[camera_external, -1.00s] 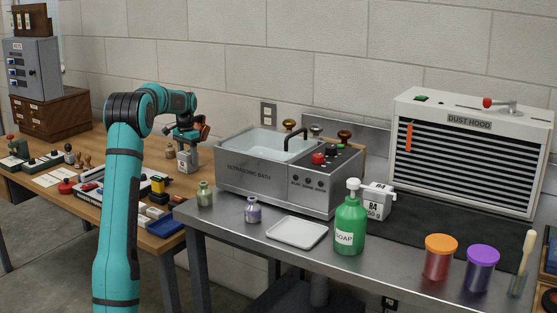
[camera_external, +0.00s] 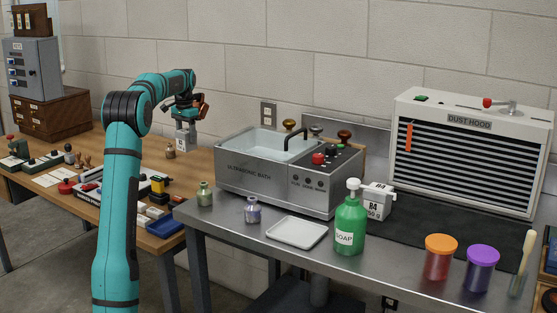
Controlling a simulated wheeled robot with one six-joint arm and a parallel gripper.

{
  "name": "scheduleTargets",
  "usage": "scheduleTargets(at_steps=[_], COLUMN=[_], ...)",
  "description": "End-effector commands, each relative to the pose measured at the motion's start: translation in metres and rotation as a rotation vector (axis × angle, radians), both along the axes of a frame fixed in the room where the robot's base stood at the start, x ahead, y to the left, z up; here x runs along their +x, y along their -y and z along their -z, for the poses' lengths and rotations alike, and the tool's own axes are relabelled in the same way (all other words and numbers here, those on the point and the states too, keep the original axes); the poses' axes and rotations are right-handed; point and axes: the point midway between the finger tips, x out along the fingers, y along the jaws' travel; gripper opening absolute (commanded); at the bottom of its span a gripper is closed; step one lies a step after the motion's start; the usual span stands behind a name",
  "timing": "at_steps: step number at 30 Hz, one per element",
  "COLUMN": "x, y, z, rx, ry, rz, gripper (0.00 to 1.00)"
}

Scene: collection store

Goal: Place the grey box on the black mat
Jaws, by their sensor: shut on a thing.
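My gripper (camera_external: 184,117) is shut on a grey box (camera_external: 186,139) above the wooden table at the left. The box hangs upright below the fingers, and dark lettering shows on its front. It appears raised clear of the table top. The black mat (camera_external: 420,246) lies on the metal bench at the right, in front of the dust hood, far from my gripper. Its front left part is partly hidden by a soap bottle and a pale labelled box.
The ultrasonic bath (camera_external: 240,180) with its tap stands between my gripper and the mat. The green soap bottle (camera_external: 349,228), pale box (camera_external: 378,199), white tray (camera_external: 297,232), orange-lidded jar (camera_external: 440,262) and purple-lidded jar (camera_external: 481,275) stand on the bench. The mat's middle is clear.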

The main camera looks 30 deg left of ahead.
Motion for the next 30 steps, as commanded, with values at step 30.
scheduleTargets(at_steps=[30], x=[0.064], y=[0.218], z=[-0.095], rx=[0.001], ry=[0.003], rz=[0.046], gripper=[0.26])
